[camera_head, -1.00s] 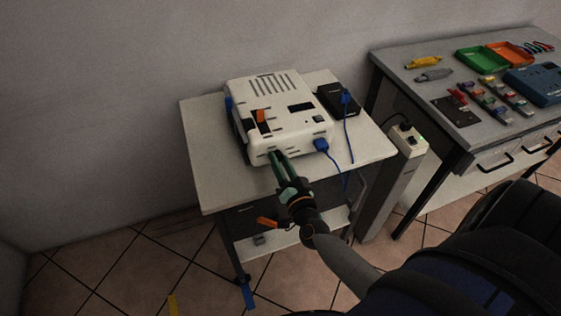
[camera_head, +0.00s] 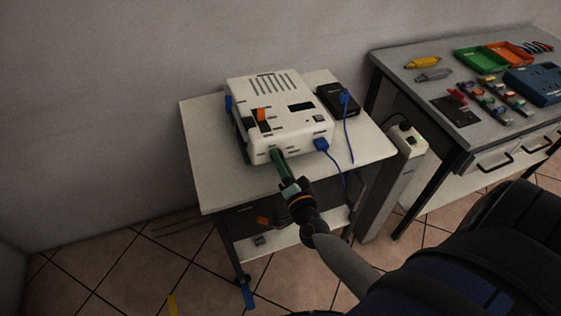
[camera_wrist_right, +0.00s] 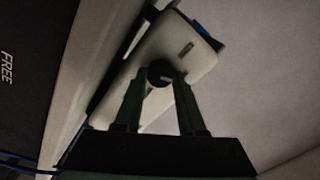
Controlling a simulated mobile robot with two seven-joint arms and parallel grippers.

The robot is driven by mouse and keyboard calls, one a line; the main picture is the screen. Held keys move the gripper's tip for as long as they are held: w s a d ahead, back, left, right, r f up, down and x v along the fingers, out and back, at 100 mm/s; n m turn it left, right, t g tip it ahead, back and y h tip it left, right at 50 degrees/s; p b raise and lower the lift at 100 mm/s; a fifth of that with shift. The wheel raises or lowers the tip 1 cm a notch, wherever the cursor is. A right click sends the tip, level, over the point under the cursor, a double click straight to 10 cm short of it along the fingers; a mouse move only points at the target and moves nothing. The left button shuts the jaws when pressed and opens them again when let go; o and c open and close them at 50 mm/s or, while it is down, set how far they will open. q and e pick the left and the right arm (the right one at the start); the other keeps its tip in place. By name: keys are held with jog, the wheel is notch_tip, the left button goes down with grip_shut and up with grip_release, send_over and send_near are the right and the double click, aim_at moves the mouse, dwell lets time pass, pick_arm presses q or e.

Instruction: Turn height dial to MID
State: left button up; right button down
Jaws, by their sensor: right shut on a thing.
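The white device (camera_head: 284,108) sits on a small cart's top. The dark round dial (camera_wrist_right: 160,72) is on a pale face of it, in the right wrist view. My right gripper (camera_wrist_right: 163,80) has its two fingers on either side of this dial and is shut on it. In the head view my right gripper (camera_head: 276,155) reaches the device's near face, and the dial is hidden there. The dial's position marks cannot be read. My left gripper is not in view.
On the cart top (camera_head: 216,174) a black box (camera_head: 338,100) stands right of the device, with blue cables (camera_head: 321,145) nearby. An orange part (camera_head: 261,114) stands on the device's top. A workbench (camera_head: 400,72) with trays and tools is at the right.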

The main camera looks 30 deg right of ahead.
jog(key=shift+s+a+f+m, duration=0.15)
jog(key=shift+f+m, duration=0.15)
jog(key=shift+m, duration=0.3)
jog(key=shift+f, duration=0.1)
jog(key=c, duration=0.8)
grip_release()
jog(key=o, duration=0.3)
jog(key=v, duration=1.2)
jog(key=shift+s+b, duration=0.2)
jog(key=shift+b, duration=0.25)
